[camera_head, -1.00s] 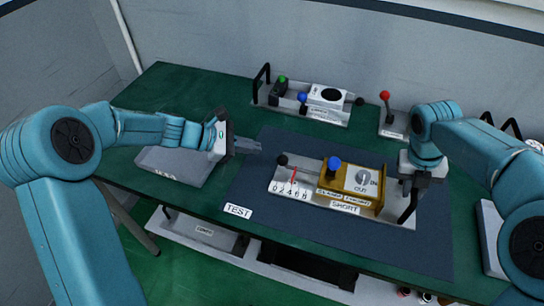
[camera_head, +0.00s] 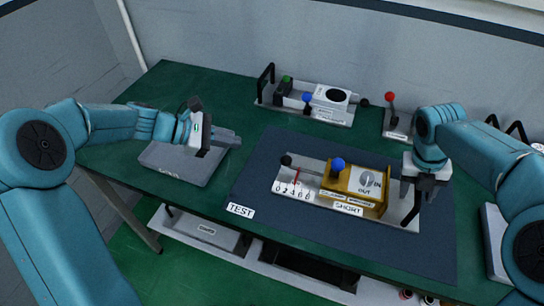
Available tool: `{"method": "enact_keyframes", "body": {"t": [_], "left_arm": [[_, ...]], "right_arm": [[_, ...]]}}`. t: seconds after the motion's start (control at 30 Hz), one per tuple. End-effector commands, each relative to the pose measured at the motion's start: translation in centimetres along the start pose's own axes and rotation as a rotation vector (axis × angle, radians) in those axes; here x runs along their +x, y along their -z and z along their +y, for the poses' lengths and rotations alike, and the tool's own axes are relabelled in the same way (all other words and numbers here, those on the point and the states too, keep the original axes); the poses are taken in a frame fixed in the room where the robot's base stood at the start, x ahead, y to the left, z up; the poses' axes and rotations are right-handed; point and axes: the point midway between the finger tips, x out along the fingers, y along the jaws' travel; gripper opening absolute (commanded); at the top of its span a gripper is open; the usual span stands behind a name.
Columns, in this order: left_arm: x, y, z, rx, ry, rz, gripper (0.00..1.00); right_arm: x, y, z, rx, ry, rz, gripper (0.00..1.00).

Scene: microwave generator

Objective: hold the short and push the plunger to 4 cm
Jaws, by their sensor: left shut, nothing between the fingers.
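The short (camera_head: 348,209) is a gold block on a pale base, with a blue knob (camera_head: 338,164) and an IN/OUT dial on top. Its plunger has a black ball knob (camera_head: 286,160) at the left end. A red pointer (camera_head: 296,178) stands over the scale (camera_head: 291,191), near its middle around the 4; the exact reading is too small to tell. My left gripper (camera_head: 236,138) is shut and empty, up and left of the knob and apart from it. My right gripper (camera_head: 419,190) is at the black handle (camera_head: 408,213) on the short's right end and appears shut on it.
A grey tray (camera_head: 160,158) lies below my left gripper. A second device (camera_head: 322,113) with a black handle stands at the back, beside a red-knobbed lever (camera_head: 390,98). A TEST label (camera_head: 240,211) lies at the dark mat's (camera_head: 290,227) front left. The mat left of the plunger is clear.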

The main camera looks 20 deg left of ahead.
Motion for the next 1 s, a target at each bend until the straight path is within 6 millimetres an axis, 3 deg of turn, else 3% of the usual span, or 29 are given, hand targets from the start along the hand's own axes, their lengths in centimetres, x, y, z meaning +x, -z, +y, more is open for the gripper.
{"method": "enact_keyframes", "body": {"t": [0.27, 0.7, 1.0], "left_arm": [[0.0, 0.0, 0.0, 0.000, 0.000, 0.000, 0.00], [0.0, 0.0, 0.0, 0.000, 0.000, 0.000, 0.00], [0.0, 0.0, 0.0, 0.000, 0.000, 0.000, 0.00]], "right_arm": [[-1.2, -0.1, -0.1, 0.002, 0.000, -0.004, 0.51], [-10.3, -0.1, 0.1, 0.001, -0.001, -0.004, 0.51], [-12.1, 0.0, 0.0, -0.001, 0.000, 0.001, 0.51]]}}
